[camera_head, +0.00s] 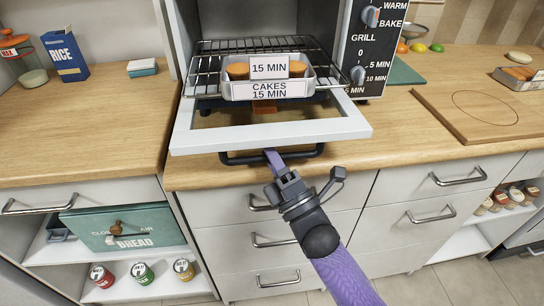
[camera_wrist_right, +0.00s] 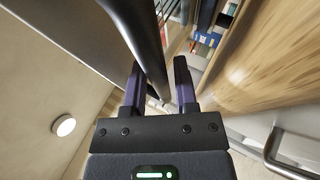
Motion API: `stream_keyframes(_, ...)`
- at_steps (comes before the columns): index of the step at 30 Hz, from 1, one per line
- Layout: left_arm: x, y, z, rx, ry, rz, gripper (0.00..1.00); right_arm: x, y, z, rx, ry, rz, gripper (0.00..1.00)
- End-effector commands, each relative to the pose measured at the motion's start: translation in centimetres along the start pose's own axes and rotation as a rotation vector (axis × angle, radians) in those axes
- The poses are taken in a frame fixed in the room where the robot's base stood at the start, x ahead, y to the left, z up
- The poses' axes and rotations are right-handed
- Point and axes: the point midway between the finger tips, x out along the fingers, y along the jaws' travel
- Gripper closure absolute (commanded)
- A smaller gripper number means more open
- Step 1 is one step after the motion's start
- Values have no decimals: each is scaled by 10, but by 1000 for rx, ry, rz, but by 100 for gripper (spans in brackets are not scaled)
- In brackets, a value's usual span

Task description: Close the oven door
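My right gripper (camera_head: 273,157) is at the middle of this handle. In the right wrist view the dark handle bar (camera_wrist_right: 150,45) passes between the fingers of my right gripper (camera_wrist_right: 160,83), nearer the left finger. The fingers are apart, with a gap on the right of the bar. My left gripper is not in view.
Inside the oven (camera_head: 262,18), a wire rack (camera_head: 210,68) holds a tray of cakes (camera_head: 268,78) with "15 MIN" labels, reaching out over the door. The control panel (camera_head: 372,45) is to the right. Wooden counter lies on both sides; drawers (camera_head: 275,240) are below.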

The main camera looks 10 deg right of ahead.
Motion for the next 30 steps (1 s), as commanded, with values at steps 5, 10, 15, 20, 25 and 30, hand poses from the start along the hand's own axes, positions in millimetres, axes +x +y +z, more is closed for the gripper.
stream_keyframes(5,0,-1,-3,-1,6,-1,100,0,0,0,0,0,-1,64)
stream_keyframes(10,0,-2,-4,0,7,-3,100,0,0,0,0,0,-1,98)
stream_keyframes(15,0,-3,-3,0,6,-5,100,0,0,0,0,0,-1,100)
stream_keyframes(20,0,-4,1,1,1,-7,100,0,0,0,1,0,-1,100)
stream_keyframes(25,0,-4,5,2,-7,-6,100,0,0,0,1,0,-2,100)
stream_keyframes(30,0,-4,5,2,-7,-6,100,-1,-1,0,1,0,-2,100)
